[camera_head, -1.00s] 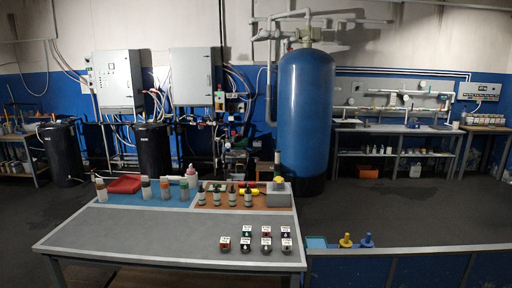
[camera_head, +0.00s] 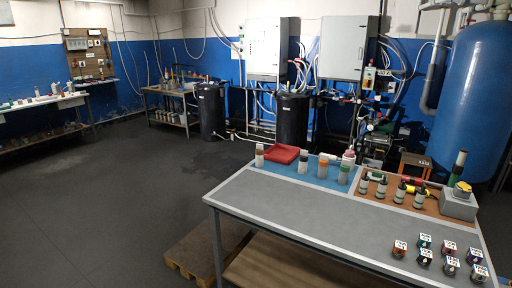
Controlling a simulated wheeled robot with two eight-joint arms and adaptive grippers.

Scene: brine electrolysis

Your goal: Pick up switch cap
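No part can be made out for certain as the switch cap at this size. A grey box (camera_head: 459,205) with a round yellow piece (camera_head: 462,187) on top stands at the right end of the table; I cannot tell whether that piece is the cap. Several small labelled pots with coloured contents (camera_head: 450,267) stand at the table's near right corner. Neither of my grippers is in view.
The grey worktable (camera_head: 290,207) has a wide bare top at left and middle. Several bottles (camera_head: 344,174) and a red tray (camera_head: 282,154) line its back edge. A wooden pallet (camera_head: 190,262) lies by its left leg. Open dark floor (camera_head: 90,220) spreads to the left.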

